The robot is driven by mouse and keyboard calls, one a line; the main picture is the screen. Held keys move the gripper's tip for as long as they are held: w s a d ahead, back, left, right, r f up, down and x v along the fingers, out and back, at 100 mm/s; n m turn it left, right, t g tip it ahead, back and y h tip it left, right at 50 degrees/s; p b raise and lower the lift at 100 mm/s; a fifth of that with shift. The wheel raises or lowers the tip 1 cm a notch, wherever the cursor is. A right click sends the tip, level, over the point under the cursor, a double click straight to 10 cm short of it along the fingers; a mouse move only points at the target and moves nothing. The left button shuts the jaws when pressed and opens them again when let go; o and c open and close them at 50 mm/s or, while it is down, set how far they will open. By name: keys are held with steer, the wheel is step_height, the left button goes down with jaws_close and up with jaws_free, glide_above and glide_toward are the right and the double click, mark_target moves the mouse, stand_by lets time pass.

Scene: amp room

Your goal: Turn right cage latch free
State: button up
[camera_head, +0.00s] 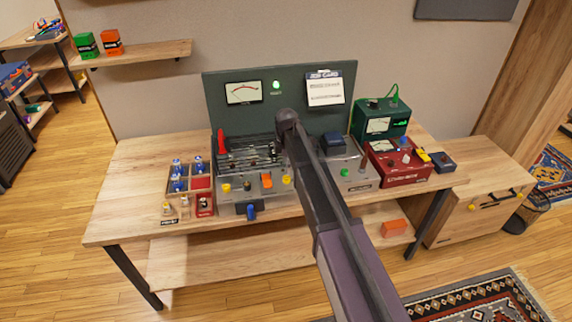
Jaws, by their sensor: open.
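A dark wire cage (245,153) sits on the grey amp chassis (248,194), in front of the green upright panel. A yellow knob-like part (287,180) stands at the right front of the cage, and a similar yellow part (226,188) at its left front. These look like the cage latches, but they are too small to tell how they are turned. My arm comes up from the bottom and ends in a dark joint above the cage's right side. It hides part of the cage's right side and the bench behind it. I cannot make out my gripper's fingers.
A wooden tray (175,207) of blue-topped tubes stands left of the chassis. A grey box (352,174), a red meter unit (400,168) and a green meter unit (367,122) stand to the right. The bench's left end (125,200) is clear.

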mark_target(287, 176)
steer(key=shift+r+p, duration=3.4)
steer(key=shift+r, duration=0.35)
steer(key=s+d+f+m+b, duration=0.3)
steer(key=s+d+m, duration=1.5)
steer(key=s+d, duration=0.2)
steer(key=shift+s+d, duration=0.25)
steer(key=shift+s, duration=0.45)
steer(key=s+m, duration=0.1)
steer(key=s+d+m, duration=0.1)
steer(key=s, duration=0.1)
steer(key=s+d+m, duration=0.1)
steer(key=shift+s+d, duration=0.15)
steer(key=shift+s, duration=0.05)
steer(key=shift+c, duration=0.2)
